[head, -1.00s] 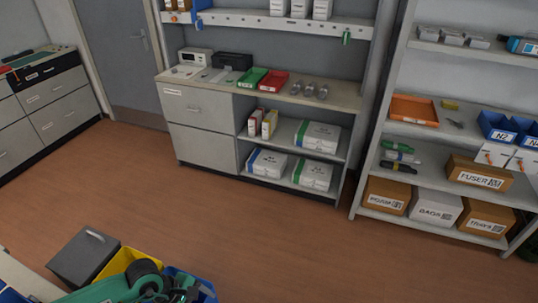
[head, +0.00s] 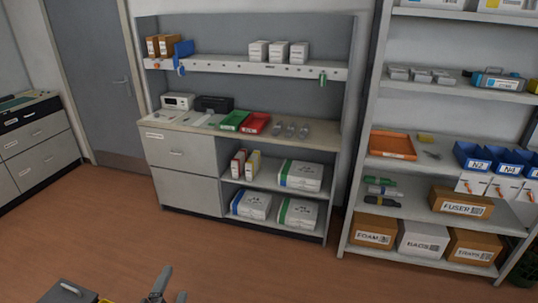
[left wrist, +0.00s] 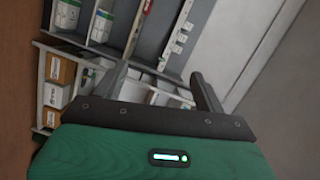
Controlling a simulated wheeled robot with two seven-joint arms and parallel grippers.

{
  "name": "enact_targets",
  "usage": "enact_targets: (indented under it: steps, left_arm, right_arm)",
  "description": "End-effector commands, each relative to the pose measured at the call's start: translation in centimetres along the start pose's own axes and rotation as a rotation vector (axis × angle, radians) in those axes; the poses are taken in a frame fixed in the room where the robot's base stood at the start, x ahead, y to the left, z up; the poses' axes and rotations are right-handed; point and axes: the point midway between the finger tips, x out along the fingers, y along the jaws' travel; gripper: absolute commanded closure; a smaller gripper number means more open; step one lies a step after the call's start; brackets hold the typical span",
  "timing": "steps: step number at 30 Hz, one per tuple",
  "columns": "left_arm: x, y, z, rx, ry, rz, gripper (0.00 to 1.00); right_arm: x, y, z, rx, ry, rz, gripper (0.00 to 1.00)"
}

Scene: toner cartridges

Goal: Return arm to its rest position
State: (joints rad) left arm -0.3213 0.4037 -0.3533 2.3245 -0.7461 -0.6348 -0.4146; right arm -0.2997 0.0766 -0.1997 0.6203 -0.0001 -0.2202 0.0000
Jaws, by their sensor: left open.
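My left gripper (head: 170,287) shows at the bottom edge of the head view, with its grey fingers pointing up and the rest of the arm cut off below. In the left wrist view the two dark fingers (left wrist: 160,85) stand wide apart, with nothing between them but distant shelving. The gripper is open and empty, in the air and clear of the furniture. My right gripper is in neither view.
A workbench cabinet (head: 180,178) with shelves stands against the back wall. A storage rack (head: 357,225) with boxes and bins is on the right. A grey box (head: 62,292) and a sliver of a yellow bin (head: 106,300) show at the lower left. The brown floor (head: 240,270) between is open.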

Motion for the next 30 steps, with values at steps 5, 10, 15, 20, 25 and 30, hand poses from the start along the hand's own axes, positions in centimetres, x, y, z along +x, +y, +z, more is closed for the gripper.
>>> enact_targets:
  steps: [5, 10, 15, 20, 25, 30]
  left_arm:
    - [-3.8, 5.5, 4.7, -0.435, -0.321, 0.277, 0.28]
    - [-8.8, 10.2, 6.0, -0.733, -0.569, 0.509, 0.28]
    - [-13.3, 13.1, 5.7, -0.92, -0.746, 0.685, 0.28]
    - [-17.2, 14.8, 4.8, -1.047, -0.884, 0.83, 0.28]
    - [-16.8, 19.1, 5.3, -1.066, -0.925, 0.875, 0.28]
    - [-15.4, 24.5, 6.3, -1.058, -0.935, 0.887, 0.28]
  right_arm:
    - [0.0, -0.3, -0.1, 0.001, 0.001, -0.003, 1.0]
    - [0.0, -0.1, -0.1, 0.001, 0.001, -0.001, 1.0]
    - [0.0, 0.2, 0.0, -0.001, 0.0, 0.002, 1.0]
    - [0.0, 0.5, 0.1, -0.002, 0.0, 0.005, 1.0]
    - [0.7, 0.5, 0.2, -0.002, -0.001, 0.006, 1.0]
    - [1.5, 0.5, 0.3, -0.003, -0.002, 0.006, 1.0]
